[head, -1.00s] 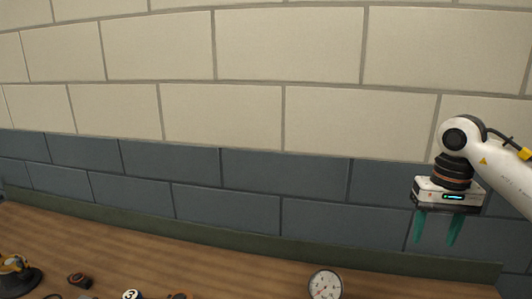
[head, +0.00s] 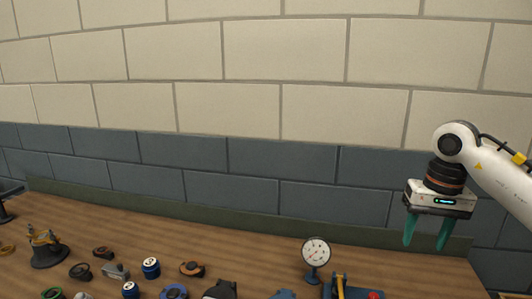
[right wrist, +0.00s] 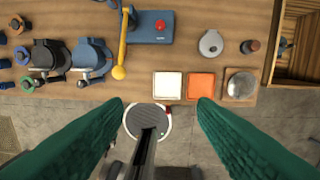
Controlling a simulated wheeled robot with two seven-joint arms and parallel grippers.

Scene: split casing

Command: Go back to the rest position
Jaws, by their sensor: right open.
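My right gripper (head: 426,232) hangs at the right of the head view with its green fingers pointing down, in front of the wall and above the bench's back edge. It is open and empty. In the right wrist view the two green fingers (right wrist: 160,120) are wide apart, with nothing between them at their height. My left gripper is not in view.
The wooden bench (head: 150,225) holds a dial gauge (head: 316,254), several small parts, and a blue press with a yellow lever (right wrist: 122,50). White (right wrist: 168,86) and orange (right wrist: 201,86) square pads lie near its edge. A wooden crate (right wrist: 300,45) stands at right.

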